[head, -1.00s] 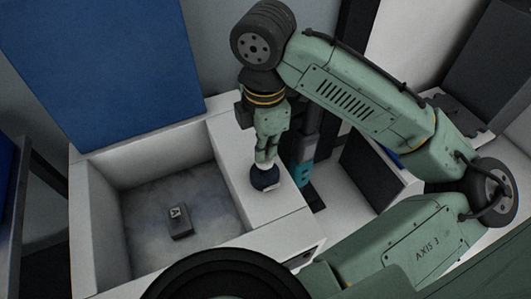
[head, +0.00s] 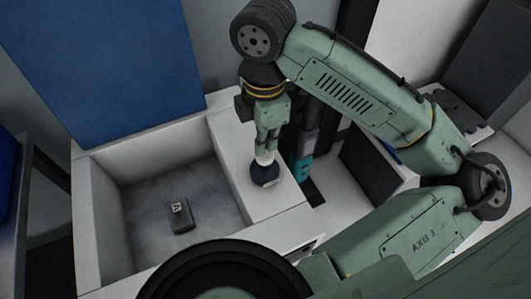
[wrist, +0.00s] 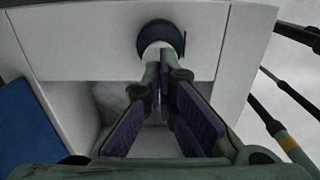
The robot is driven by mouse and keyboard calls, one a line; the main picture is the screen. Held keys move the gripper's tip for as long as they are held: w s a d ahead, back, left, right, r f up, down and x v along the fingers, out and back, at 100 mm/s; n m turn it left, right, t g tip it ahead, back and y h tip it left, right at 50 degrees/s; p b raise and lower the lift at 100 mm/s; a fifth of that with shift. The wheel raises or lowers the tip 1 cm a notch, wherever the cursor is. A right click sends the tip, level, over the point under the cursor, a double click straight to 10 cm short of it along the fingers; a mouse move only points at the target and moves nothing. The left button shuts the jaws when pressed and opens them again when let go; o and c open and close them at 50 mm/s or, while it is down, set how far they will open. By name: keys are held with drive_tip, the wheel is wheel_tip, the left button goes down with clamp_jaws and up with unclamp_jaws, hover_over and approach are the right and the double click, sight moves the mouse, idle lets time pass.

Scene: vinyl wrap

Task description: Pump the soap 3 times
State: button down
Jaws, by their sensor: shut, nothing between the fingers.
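The soap dispenser (head: 264,175) has a dark blue round body and a white pump top. It stands upright on the white ledge right of the basin. In the wrist view the dispenser (wrist: 146,44) shows at the top middle, just past my fingertips. My gripper (head: 266,150) points down above the pump top, shut and empty. In the wrist view the fingers of my gripper (wrist: 162,72) come together at the white pump top. I cannot tell whether they touch it or hover slightly above it.
A white basin (head: 92,215) left of the dispenser holds a small dark block (head: 178,216) with a light mark. A blue panel (head: 100,65) stands behind the basin. A dark object with a teal part (head: 301,167) stands close to the right of my gripper.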

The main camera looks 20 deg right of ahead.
drive_tip(key=shift+f+b, duration=1)
drive_tip(key=shift+f, duration=0.45)
drive_tip(key=shift+r, duration=0.2)
drive_tip(key=shift+r+p, duration=1.45)
drive_tip(key=shift+p, duration=0.3)
drive_tip(key=shift+f, duration=0.25)
drive_tip(key=shift+f+b, duration=1.15)
drive_tip(key=shift+f, duration=0.25)
drive_tip(key=shift+r, duration=0.2)
drive_tip(key=shift+r+p, duration=1.4)
drive_tip(key=shift+p, duration=0.3)
